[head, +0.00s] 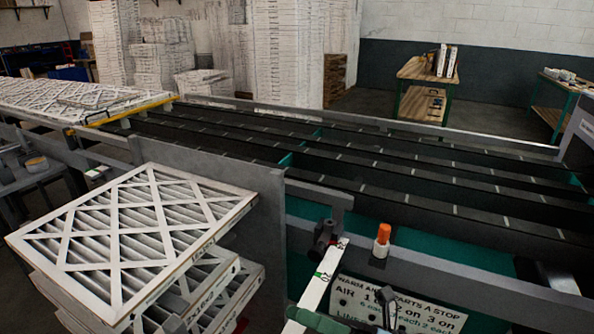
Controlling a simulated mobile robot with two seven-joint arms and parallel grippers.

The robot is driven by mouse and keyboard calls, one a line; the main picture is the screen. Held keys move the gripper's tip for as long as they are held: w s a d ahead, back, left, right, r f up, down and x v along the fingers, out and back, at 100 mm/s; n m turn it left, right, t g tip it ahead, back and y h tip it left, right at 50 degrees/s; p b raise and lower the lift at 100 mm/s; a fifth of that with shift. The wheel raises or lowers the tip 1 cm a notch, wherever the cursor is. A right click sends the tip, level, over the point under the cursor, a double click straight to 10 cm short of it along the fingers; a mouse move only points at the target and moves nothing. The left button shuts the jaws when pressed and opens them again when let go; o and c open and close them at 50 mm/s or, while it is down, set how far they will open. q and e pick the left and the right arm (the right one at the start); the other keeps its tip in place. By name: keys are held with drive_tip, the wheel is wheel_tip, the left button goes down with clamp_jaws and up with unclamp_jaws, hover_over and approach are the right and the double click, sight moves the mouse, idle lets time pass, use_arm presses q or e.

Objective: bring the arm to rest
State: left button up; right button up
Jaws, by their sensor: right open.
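My right gripper (350,318) shows only in part at the bottom edge, low in front of the conveyor's printed sign. It is open, and I see nothing between its fingers. Most of its arm is out of the frame. My left gripper is not clearly in view. A stack of white-framed pleated filters (135,232) stands at the lower left, apart from my right gripper.
A conveyor with dark belts (400,165) spans the middle. An orange-topped beacon (382,240) and the sign (400,308) are on its near side. More filters (75,100) lie at the far left. A wooden bench (425,75) stands behind.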

drive_tip(key=s+d+f+m+t+h+p, duration=0.1)
drive_tip(key=d+f+m+t+h, duration=0.55)
drive_tip(key=m, duration=0.65)
drive_tip(key=s+d+f+m+t+h+p, duration=0.1)
drive_tip(key=d+f+m+t+h, duration=0.2)
drive_tip(key=f+m+t+h, duration=0.8)
use_arm(q)
drive_tip(key=w+r+t+p, duration=0.1)
drive_tip(key=w+r, duration=0.3)
drive_tip(key=r, duration=0.1)
drive_tip(key=shift+a+r+p, duration=0.15)
drive_tip(key=shift+a+p, duration=0.1)
drive_tip(key=shift+p, duration=0.1)
use_arm(e)
drive_tip(key=s+d+f+m+g+h, duration=0.1)
drive_tip(key=s+d+f+m+g, duration=0.3)
drive_tip(key=s, duration=0.6)
drive_tip(key=s+d+f+m+g+h, duration=0.2)
drive_tip(key=s+d+f+m+g, duration=0.3)
drive_tip(key=s+f+m+g, duration=0.3)
drive_tip(key=s+f+m, duration=0.2)
drive_tip(key=s, duration=0.1)
drive_tip(key=shift+f+m+g, duration=0.3)
drive_tip(key=shift+m+g, duration=0.05)
drive_tip(key=shift+m, duration=0.05)
